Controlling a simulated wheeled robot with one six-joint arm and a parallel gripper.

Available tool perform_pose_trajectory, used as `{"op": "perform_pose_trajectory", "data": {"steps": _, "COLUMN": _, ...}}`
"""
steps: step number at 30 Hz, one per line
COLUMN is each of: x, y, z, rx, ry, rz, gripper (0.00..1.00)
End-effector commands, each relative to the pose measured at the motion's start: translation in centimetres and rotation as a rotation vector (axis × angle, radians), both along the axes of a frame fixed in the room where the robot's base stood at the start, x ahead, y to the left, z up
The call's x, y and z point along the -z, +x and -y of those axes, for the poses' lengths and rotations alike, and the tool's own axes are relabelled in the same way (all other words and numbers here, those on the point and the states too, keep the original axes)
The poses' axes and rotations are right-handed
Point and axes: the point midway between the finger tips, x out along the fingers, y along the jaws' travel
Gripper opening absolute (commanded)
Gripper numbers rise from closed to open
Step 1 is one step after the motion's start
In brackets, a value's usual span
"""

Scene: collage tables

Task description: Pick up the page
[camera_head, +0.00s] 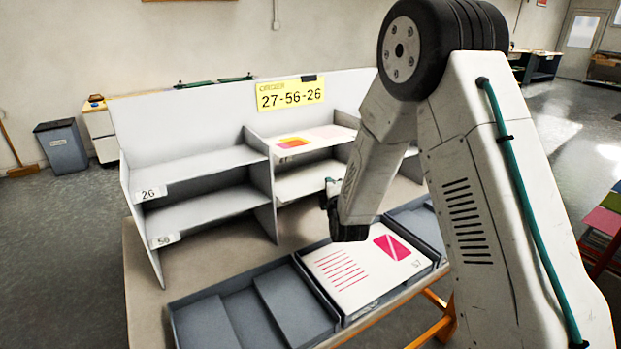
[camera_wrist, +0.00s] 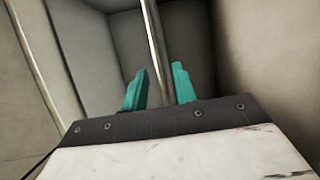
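A white page (camera_head: 335,273) with pink lines and a pink block lies flat in a grey tray at the table's front. A page with an orange and pink print (camera_head: 292,143) lies on top of the shelf unit's middle section, with a pale pinkish sheet (camera_head: 332,132) beside it. My gripper (camera_wrist: 158,82) shows two teal fingers spread apart in the wrist view, with no page between them. It faces a grey shelf compartment, and a bright shelf edge runs behind the fingers. In the head view my arm hides most of the gripper, which is above and behind the tray page.
The grey shelf unit (camera_head: 205,165) has compartments labelled 26 (camera_head: 148,193) and 56 (camera_head: 165,240). A yellow sign (camera_head: 290,95) reads 27-56-26. Other grey trays (camera_head: 250,312) flank the page tray. The table between shelves and trays is bare at left.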

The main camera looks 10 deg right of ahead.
Motion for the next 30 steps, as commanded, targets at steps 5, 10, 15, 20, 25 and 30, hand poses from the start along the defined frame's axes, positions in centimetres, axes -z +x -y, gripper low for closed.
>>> {"op": "perform_pose_trajectory", "data": {"steps": 5, "x": 0.21, "y": 1.49, "z": 0.08, "rx": -0.001, "ry": 0.000, "rz": -0.001, "gripper": 0.28}}
{"op": "perform_pose_trajectory", "data": {"steps": 10, "x": 0.17, "y": 1.55, "z": 0.06, "rx": -0.001, "ry": 0.000, "rz": -0.001, "gripper": 0.28}}
{"op": "perform_pose_trajectory", "data": {"steps": 15, "x": 0.16, "y": 1.53, "z": 0.06, "rx": -0.001, "ry": 0.000, "rz": 0.000, "gripper": 0.00}}
{"op": "perform_pose_trajectory", "data": {"steps": 20, "x": 0.16, "y": 1.53, "z": 0.07, "rx": -0.001, "ry": 0.001, "rz": 0.000, "gripper": 0.00}}
{"op": "perform_pose_trajectory", "data": {"steps": 25, "x": 0.12, "y": 1.52, "z": 0.10, "rx": -0.001, "ry": 0.001, "rz": 0.000, "gripper": 0.00}}
{"op": "perform_pose_trajectory", "data": {"steps": 30, "x": -0.60, "y": 1.41, "z": 0.22, "rx": 0.000, "ry": 0.001, "rz": 0.002, "gripper": 0.00}}
